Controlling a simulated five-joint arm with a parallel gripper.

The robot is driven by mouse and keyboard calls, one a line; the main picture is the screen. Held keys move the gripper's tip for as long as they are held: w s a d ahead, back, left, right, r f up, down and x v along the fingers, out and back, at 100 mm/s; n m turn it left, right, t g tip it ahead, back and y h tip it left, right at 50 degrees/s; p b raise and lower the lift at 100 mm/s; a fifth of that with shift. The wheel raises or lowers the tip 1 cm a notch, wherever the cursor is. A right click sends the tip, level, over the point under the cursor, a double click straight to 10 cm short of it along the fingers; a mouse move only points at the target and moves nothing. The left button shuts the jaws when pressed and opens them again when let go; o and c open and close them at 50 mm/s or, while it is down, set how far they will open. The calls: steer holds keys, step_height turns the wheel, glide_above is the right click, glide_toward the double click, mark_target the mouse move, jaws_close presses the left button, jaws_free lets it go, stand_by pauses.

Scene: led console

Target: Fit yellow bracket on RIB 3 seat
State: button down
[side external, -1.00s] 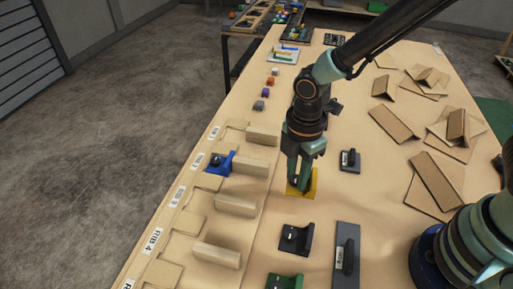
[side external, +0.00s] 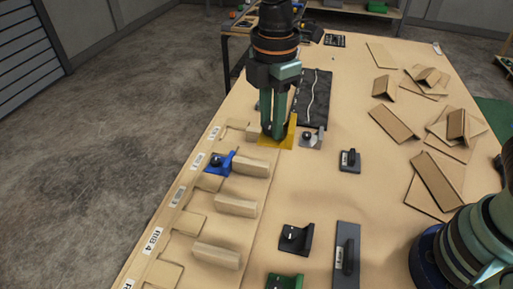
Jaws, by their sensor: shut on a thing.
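The yellow bracket (side external: 288,137) is an L-shaped piece with a flat foot and an upright wall. My gripper (side external: 272,133) points down and is shut on it, hiding part of it. The bracket is by the far wooden block (side external: 253,132), which it partly covers; I cannot tell how high it is above the table. The row of seats runs along the left of the table beside a label strip. The RIB-4 label (side external: 152,240) is readable; the label beyond it (side external: 177,196), where RIB 3 would fall, is too small to read. The seat outlines there look empty.
A grey bracket (side external: 312,138) stands just right of the yellow one. Black (side external: 296,238) and green (side external: 284,282) brackets lie nearer. Cardboard pieces (side external: 395,122) cover the right side.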

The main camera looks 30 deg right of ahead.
steer(key=w+a+f, duration=0.4)
steer(key=a, duration=0.4)
glide_above(199, 201)
steer(key=shift+m, duration=0.3)
steer(key=shift+f, duration=5.9)
steer(key=shift+f, duration=1.15)
steer(key=c, duration=0.6)
jaws_free()
steer(key=shift+o, duration=0.2)
step_height(199, 201, up, 12)
